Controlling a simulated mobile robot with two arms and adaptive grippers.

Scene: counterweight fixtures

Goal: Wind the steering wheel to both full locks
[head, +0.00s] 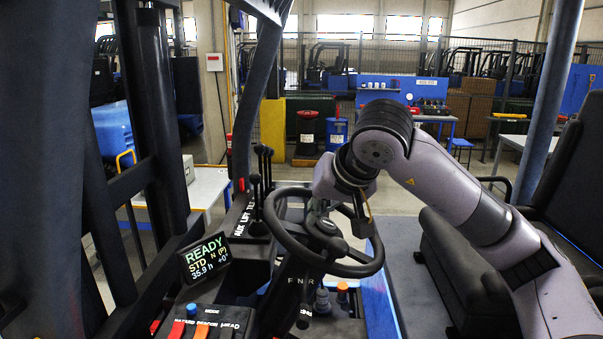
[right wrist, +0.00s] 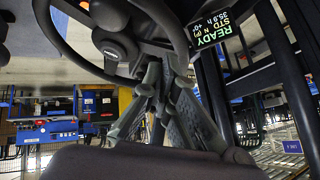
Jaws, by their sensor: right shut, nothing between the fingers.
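The black steering wheel (head: 345,271) stands tilted on its column in the middle of the head view. Its rim also shows at the upper left of the right wrist view (right wrist: 61,50), with the round hub (right wrist: 112,46) inside it. My right gripper (head: 360,222) reaches down from above at the wheel's far right side. In the right wrist view the gripper fingers (right wrist: 160,68) are together and empty, close to the wheel beside the hub. I cannot tell whether they touch the wheel. My left gripper is not in view.
A display (head: 205,257) reading READY stands left of the wheel. Black levers (head: 262,180) rise behind it, and switches (head: 200,327) sit below it. A dark seat (head: 462,268) is at the right. Frame posts (head: 165,110) rise at the left.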

